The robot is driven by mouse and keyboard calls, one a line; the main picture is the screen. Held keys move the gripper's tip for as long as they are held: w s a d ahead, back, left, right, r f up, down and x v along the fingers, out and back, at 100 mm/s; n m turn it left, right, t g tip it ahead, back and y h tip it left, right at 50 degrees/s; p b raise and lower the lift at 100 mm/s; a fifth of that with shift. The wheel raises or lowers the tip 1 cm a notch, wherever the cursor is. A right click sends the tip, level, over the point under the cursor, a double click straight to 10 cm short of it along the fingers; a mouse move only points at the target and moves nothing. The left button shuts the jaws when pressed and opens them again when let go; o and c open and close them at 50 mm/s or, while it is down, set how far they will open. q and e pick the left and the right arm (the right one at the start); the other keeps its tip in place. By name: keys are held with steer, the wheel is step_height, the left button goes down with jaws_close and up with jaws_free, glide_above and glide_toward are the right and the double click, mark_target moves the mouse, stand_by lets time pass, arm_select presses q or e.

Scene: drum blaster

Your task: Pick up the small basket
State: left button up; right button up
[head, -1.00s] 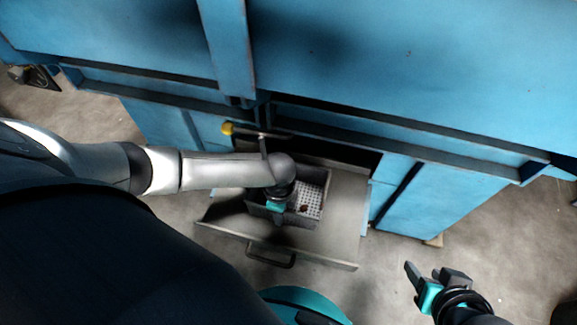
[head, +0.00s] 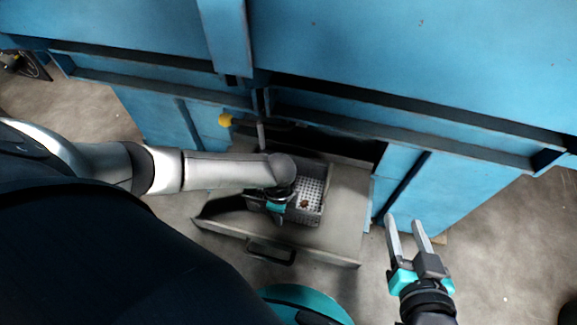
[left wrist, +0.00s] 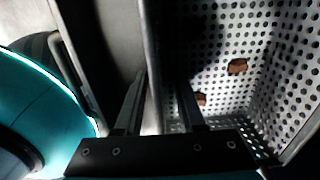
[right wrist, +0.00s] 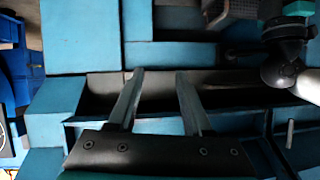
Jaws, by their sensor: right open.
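The small basket (head: 308,205) is grey with perforated walls and stands in the pulled-out drawer. A few brown pieces lie in it; they also show in the left wrist view, where its perforated inside (left wrist: 225,65) fills the right side. My left gripper (head: 278,212) is at the basket's left side, partly hidden under its own arm. In the left wrist view its fingers (left wrist: 160,95) are apart, one on each side of the basket's wall. My right gripper (head: 406,222) is open and empty, right of the drawer, with its fingers pointing towards the cabinet.
The open metal drawer (head: 345,215) has a dark front handle (head: 270,252). Blue cabinet panels (head: 420,185) rise behind and beside it. A yellow knob (head: 225,120) on a rod is just left above the drawer.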

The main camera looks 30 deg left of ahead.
arm_select(q)
steer(key=shift+f, duration=0.5)
arm_select(e)
steer(key=shift+a+r+t+y, duration=0.3)
steer(key=shift+a+t+y, duration=0.1)
steer(key=shift+a+t, duration=0.25)
steer(key=shift+d, duration=0.1)
arm_select(q)
jaws_close()
stand_by(0.5)
steer(key=shift+w, duration=0.1)
